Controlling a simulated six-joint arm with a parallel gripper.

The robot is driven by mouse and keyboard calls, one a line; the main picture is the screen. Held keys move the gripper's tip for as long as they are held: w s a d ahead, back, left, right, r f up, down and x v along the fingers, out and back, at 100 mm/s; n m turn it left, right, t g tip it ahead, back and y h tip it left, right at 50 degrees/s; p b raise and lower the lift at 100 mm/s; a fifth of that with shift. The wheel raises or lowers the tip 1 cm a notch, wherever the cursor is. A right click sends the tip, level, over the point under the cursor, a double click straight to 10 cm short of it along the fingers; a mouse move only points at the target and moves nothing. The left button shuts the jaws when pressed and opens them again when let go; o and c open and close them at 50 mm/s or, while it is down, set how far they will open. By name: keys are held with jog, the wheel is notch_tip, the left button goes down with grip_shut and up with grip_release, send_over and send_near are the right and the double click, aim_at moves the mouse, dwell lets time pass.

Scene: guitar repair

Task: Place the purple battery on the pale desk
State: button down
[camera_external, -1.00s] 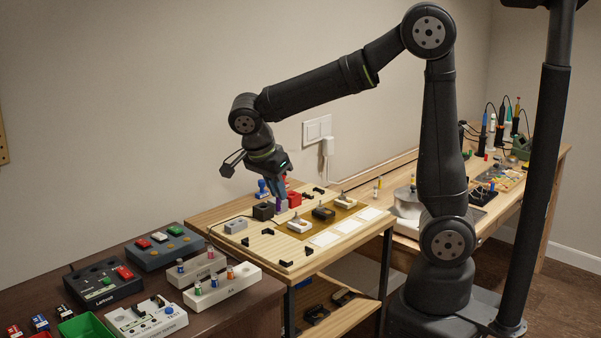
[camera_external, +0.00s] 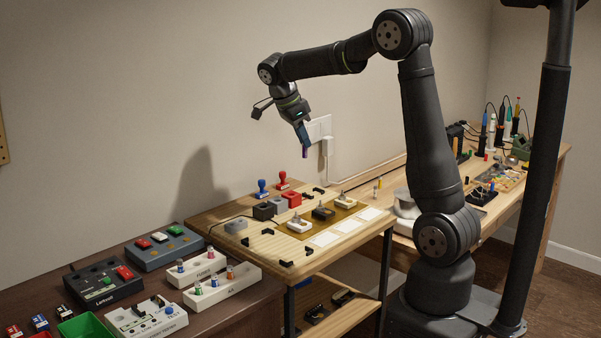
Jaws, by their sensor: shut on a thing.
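My gripper (camera_external: 303,141) is raised in the air above the middle work table and is shut on the purple battery. The purple battery (camera_external: 305,153) hangs at the fingertips, clear of every surface; its upper part is hidden by the fingers. The pale desk (camera_external: 398,182) is the long light-wood surface at the back right, to the right of my gripper and partly hidden behind my arm. A few small upright items (camera_external: 377,187) stand near its left end.
The middle table (camera_external: 290,257) carries red and blue stamps (camera_external: 262,187), small blocks, fixtures and white cards. A dark desk (camera_external: 232,305) at left holds battery holders (camera_external: 222,286) and control boxes. Tools and trays crowd the pale desk's far end. A dark pole (camera_external: 545,160) stands at right.

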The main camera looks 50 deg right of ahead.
jog(key=s+d+m+g, duration=0.15)
jog(key=d+m, duration=0.25)
jog(key=d, duration=2.3)
jog(key=shift+y, duration=0.4)
jog(key=shift+s+a+f, duration=0.15)
jog(key=shift+f, duration=6.7)
jog(key=shift+s+a+f, duration=0.1)
jog(key=shift+f, duration=6.7)
jog(key=shift+f, duration=0.1)
jog(key=c, duration=1.5)
grip_release()
jog(key=shift+o, duration=0.2)
jog(key=v, duration=1.2)
